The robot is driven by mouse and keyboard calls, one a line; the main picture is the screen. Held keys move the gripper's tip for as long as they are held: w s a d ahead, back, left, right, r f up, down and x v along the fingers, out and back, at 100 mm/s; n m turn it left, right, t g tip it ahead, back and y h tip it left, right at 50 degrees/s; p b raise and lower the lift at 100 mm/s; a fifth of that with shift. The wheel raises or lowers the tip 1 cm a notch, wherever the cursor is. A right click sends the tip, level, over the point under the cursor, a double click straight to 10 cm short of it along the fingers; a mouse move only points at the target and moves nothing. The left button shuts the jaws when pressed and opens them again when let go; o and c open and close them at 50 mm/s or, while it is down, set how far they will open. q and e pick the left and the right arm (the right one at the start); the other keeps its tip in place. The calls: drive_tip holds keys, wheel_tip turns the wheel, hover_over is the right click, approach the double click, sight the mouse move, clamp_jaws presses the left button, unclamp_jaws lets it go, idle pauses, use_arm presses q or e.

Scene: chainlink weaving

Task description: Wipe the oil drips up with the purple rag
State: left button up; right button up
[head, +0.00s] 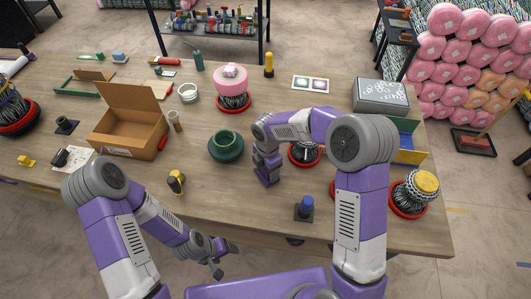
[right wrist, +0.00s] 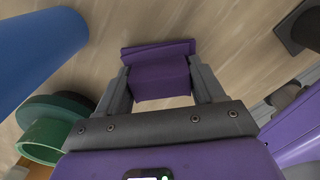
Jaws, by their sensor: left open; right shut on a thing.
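My right gripper (head: 266,168) is over the middle of the wooden table (head: 200,203), just right of a green pot. It is shut on the purple rag (right wrist: 160,75), a folded block that shows between the two fingers in the right wrist view. In the head view the rag (head: 267,179) is at the gripper's lower end, close to the tabletop; I cannot tell if it touches. My left gripper (head: 217,268) is open and empty in front of the table's near edge. I cannot make out oil drips on the wood in either view.
The green pot (head: 225,143) stands left of my right gripper. A yellow-black tool (head: 176,183) lies farther left, near an open cardboard box (head: 128,125). A blue-topped dark block (head: 305,207) stands near the front edge. Wire bundles in red rings, one (head: 408,197), stand at right.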

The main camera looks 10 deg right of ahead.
wheel_tip(320, 180, up, 4)
drive_tip(key=shift+d+f+p, duration=0.1)
drive_tip(key=shift+p, duration=0.8)
drive_tip(key=shift+r+p, duration=1.4)
drive_tip(key=shift+r, duration=0.4)
drive_tip(key=shift+f, duration=0.1)
